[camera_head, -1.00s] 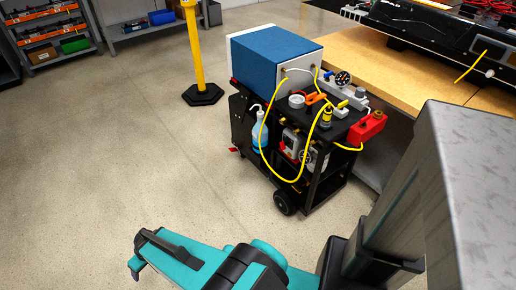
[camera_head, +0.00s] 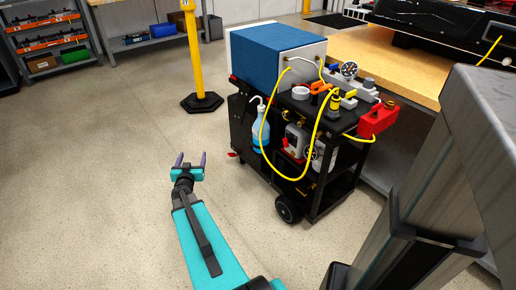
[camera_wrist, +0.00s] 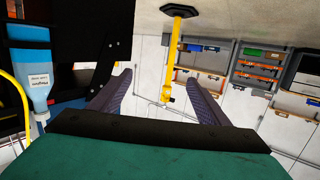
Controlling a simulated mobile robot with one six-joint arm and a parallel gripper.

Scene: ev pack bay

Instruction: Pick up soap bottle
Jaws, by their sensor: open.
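The soap bottle (camera_head: 260,128) is blue with a white pump top. It hangs or stands at the left end of the black cart (camera_head: 318,182), partly behind a yellow hose. In the wrist view the bottle (camera_wrist: 32,75) shows upside down at the left edge, outside my fingers. My gripper (camera_head: 190,160) is open and empty, to the left of the bottle and apart from it. In the wrist view my two dark fingers (camera_wrist: 160,95) are spread with nothing between them.
The yellow hose (camera_head: 263,140) loops in front of the cart's side. A blue box (camera_head: 270,52) sits on the cart. A yellow post (camera_head: 194,50) stands behind on a black base. Shelves (camera_head: 50,35) with bins are at the back left. The floor left of the cart is clear.

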